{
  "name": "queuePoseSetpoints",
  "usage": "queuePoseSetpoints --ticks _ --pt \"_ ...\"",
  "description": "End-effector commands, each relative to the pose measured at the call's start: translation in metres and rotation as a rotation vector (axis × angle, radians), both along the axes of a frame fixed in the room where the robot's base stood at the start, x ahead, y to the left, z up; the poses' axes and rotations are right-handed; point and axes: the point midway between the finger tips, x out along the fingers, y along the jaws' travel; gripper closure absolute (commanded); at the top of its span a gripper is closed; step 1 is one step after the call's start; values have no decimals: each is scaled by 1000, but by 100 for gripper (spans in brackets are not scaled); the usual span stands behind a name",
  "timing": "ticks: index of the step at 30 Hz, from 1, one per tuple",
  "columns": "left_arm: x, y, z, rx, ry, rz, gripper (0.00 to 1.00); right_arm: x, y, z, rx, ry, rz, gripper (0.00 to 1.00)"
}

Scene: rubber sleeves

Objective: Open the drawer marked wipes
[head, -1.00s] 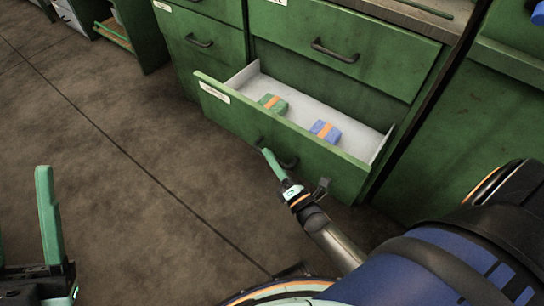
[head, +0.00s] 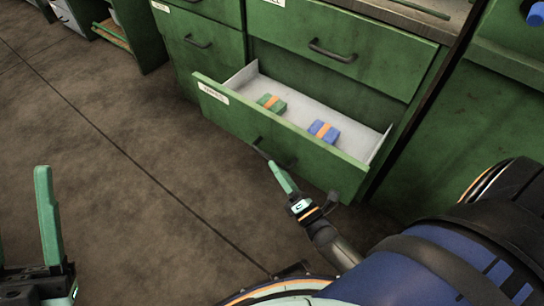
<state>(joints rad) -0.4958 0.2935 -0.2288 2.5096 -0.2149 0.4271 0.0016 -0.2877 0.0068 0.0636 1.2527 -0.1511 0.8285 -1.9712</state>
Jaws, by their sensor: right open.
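A green drawer (head: 300,139) in the lower row is pulled well out, with its pale inside showing. The small white label (head: 213,94) on its front is too blurred to read surely. A green-and-orange packet (head: 271,103) and a blue-and-orange packet (head: 324,131) lie inside. The dark handle (head: 273,153) is partly visible on its front. My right gripper (head: 284,179) is open and empty, just in front of and below the handle, apparently clear of it. My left gripper (head: 22,215) is at the lower left edge, partly cut off, fingers apart, nothing between them.
Closed drawers with dark handles surround it: a wide one above (head: 345,50) and a narrower one at left (head: 195,45). A worktop (head: 410,15) runs above. Another green cabinet (head: 455,130) stands at right. The floor (head: 130,180) at left is clear.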

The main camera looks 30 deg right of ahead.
Motion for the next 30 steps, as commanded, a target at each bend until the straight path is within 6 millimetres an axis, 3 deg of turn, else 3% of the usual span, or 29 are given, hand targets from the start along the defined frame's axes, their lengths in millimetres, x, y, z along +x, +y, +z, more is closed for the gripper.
queuePoseSetpoints --ticks 6,12,30 --pt "0 1 7 4 -6 8 50 -49 -3 -11 0 5 -2 53" --pt "0 2 7 6 -7 12 50 -75 -4 -17 0 4 0 53" --pt "0 2 7 5 -7 13 50 -83 -5 -18 0 0 0 53"
